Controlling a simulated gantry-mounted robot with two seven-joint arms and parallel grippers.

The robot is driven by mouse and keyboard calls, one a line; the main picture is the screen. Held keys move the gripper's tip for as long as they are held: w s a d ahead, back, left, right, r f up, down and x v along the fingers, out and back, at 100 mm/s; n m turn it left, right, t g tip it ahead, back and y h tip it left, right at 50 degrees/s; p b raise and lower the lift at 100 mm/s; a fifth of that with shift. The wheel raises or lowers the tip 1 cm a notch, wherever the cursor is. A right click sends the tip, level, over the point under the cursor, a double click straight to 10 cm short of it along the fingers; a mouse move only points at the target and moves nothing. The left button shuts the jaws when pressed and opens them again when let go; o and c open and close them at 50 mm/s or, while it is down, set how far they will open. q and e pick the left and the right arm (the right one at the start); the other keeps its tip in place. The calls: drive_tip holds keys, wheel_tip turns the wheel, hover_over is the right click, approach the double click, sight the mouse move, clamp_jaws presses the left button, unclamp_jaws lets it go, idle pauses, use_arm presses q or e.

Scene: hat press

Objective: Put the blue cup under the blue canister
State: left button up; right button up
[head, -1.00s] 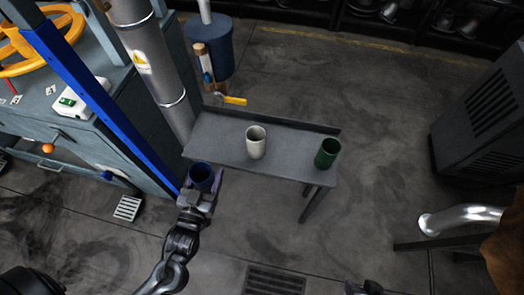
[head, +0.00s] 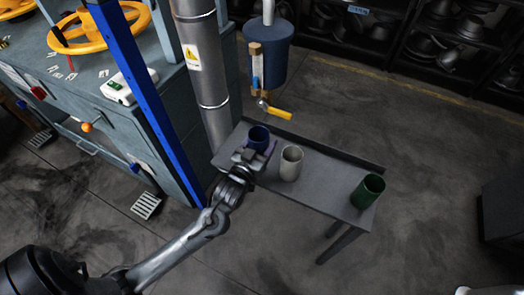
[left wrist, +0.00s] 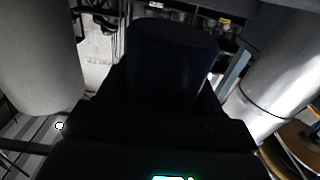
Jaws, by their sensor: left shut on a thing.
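The blue cup (head: 258,137) is upright at the left end of the small grey table (head: 328,196), held in my left gripper (head: 253,155), which is shut on it. I cannot tell whether the cup touches the table top. In the left wrist view the cup (left wrist: 172,55) is a dark shape between the fingers. The blue canister (head: 268,52) hangs behind the table, above and beyond the cup. A brass valve with a yellow handle (head: 275,112) is below it. My right gripper is not clearly in view.
A white cup (head: 291,163) stands just right of the held cup, and a green cup (head: 367,191) is at the table's right end. A silver pipe (head: 207,85) and a blue post (head: 143,100) rise at the left. Shelves (head: 430,40) line the back.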

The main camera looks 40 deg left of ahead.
sight(262, 149)
use_arm(q)
drive_tip(key=shift+w+f, duration=0.1)
drive_tip(key=shift+w, duration=0.25)
wheel_tip(262, 149, down, 4)
drive_tip(key=b, duration=0.2)
drive_tip(key=shift+s+r+b, duration=0.1)
drive_tip(key=shift+r+b, duration=0.15)
drive_tip(key=shift+b, duration=0.05)
drive_tip(key=shift+r, duration=0.1)
drive_tip(key=o, duration=1.1)
